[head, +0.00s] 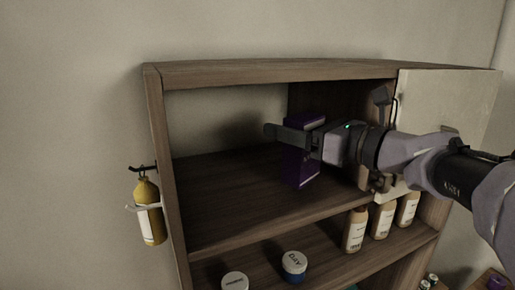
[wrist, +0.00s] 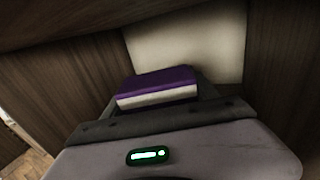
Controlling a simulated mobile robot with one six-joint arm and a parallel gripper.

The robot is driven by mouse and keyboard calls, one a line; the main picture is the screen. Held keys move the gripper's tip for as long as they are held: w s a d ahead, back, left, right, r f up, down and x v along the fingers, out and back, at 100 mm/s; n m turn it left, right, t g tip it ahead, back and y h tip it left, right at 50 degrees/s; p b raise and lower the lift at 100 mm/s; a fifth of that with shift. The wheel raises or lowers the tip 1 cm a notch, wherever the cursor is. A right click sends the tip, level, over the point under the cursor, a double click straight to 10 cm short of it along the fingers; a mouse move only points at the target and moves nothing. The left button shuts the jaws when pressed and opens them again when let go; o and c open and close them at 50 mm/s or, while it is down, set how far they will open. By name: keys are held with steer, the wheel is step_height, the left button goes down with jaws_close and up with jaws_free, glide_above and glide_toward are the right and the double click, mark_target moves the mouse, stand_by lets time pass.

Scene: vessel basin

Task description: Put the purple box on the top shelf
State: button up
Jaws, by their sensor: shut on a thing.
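The purple box (head: 301,166) is inside the top compartment of the wooden shelf unit (head: 240,186). It stands upright at or just above the top shelf board; I cannot tell whether its base touches. My gripper (head: 290,137) is shut on the box around its upper half and hides part of it. In the wrist view the box (wrist: 158,87) shows a purple face and a pale band, beyond the gripper body. The pale back wall (wrist: 190,47) lies behind it.
A pale panel (head: 450,98) stands at the unit's right, behind my arm. Several bottles (head: 357,229) and two lidded jars (head: 294,265) occupy the shelf below. A yellow bottle (head: 150,213) hangs on the left side. The top shelf's left part is clear.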

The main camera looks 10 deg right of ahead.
steer(key=f+b, duration=0.1)
steer(key=s+f, duration=0.1)
steer(key=shift+d+f+b, duration=0.1)
steer(key=shift+f+b, duration=0.25)
steer(key=shift+b, duration=0.05)
steer(key=shift+s, duration=0.15)
steer(key=shift+w+r, duration=0.1)
steer(key=shift+w, duration=0.6)
steer(key=o, duration=1.3)
steer(key=shift+w, duration=0.5)
steer(key=o, duration=0.4)
steer(key=shift+a, duration=0.2)
steer(key=shift+s+r, duration=0.1)
steer(key=shift+s, duration=0.7)
steer(key=b+v, duration=0.2)
steer(key=v, duration=0.9)
steer(key=shift+s+d, duration=0.1)
steer(key=shift+d, duration=0.3)
